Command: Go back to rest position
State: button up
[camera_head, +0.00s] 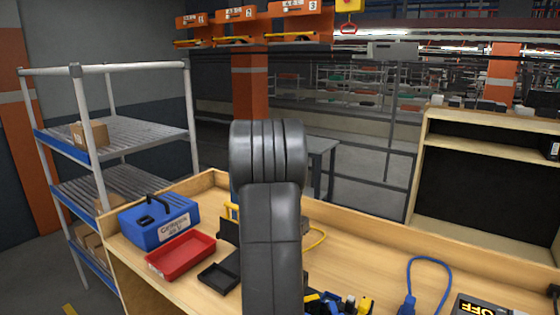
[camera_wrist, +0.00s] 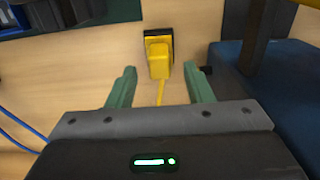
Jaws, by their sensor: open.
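In the wrist view, my gripper (camera_wrist: 159,69) is open, with its two green fingers apart. A yellow plug (camera_wrist: 159,62) with a yellow cable sits at a black socket piece (camera_wrist: 158,36) on the wooden surface. It shows between and just beyond the fingertips, and I see no finger touching it. In the head view, my grey arm stands upright in the middle of the picture and hides most of what is behind it, including the gripper's fingers. Part of a yellow cable (camera_head: 318,238) shows right of the arm on the wooden workbench (camera_head: 385,250).
On the bench's left are a blue toolbox (camera_head: 160,222), a red tray (camera_head: 181,256) and a small black tray (camera_head: 219,277). Several small parts lie in front. A blue cable (camera_head: 410,303) and a dark "OFF" box (camera_head: 487,306) are at right. A metal shelf (camera_head: 130,134) stands left.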

notch_tip(320, 180, up, 9)
jog(key=p, duration=0.4)
jog(key=shift+r+p, duration=0.2)
jog(key=shift+p, duration=0.1)
jog(key=shift+s, duration=0.15)
